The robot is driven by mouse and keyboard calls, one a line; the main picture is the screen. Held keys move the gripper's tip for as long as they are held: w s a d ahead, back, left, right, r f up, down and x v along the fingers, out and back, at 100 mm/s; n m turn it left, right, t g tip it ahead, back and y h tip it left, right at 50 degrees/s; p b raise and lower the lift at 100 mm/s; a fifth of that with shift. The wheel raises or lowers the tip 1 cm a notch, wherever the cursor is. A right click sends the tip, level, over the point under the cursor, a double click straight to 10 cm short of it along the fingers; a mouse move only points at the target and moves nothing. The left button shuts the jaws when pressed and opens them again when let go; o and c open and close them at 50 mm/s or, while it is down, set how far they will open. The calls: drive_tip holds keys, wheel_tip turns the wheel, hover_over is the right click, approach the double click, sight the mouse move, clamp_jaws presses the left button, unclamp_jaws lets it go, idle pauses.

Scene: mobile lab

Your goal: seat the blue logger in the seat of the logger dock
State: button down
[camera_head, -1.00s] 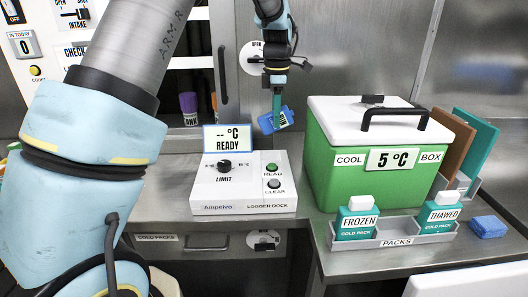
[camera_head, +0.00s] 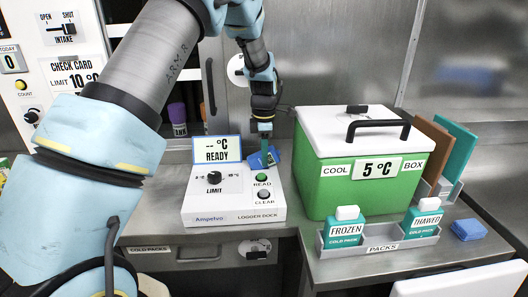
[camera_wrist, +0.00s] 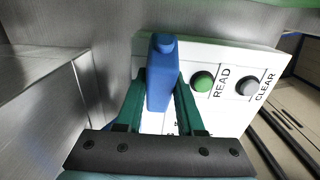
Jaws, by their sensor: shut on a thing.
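The blue logger (camera_head: 262,159) is held between the green fingers of my gripper (camera_head: 265,136), at the back right of the logger dock. In the wrist view the logger (camera_wrist: 160,75) stands between the two fingers of my gripper (camera_wrist: 161,100), over the white dock top. The white logger dock (camera_head: 232,217) stands on the counter with its READ and CLEAR buttons, LIMIT knob and a display reading "-- °C READY". It also shows in the wrist view (camera_wrist: 235,62). The dock's seat is hidden, and I cannot tell whether the logger touches it.
The green cool box (camera_head: 362,190), showing 5 °C, stands right of the dock. A packs tray (camera_head: 384,246) with frozen and thawed cold packs is in front of it. A blue cloth (camera_head: 468,230) lies at right. The counter before the dock is narrow.

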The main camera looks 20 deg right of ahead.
drive_tip(key=shift+f, duration=0.25)
drive_tip(key=c, duration=0.5)
unclamp_jaws()
drive_tip(key=shift+r, duration=0.1)
drive_tip(key=r+b, duration=0.1)
drive_tip(key=r, duration=0.2)
drive_tip(key=r+b, duration=0.1)
drive_tip(key=r, duration=0.2)
drive_tip(key=r+b, duration=0.1)
drive_tip(key=r, duration=0.2)
drive_tip(key=shift+w+d+r, duration=0.1)
drive_tip(key=shift+w+r, duration=0.1)
drive_tip(key=shift+w, duration=0.1)
drive_tip(key=shift+r, duration=0.7)
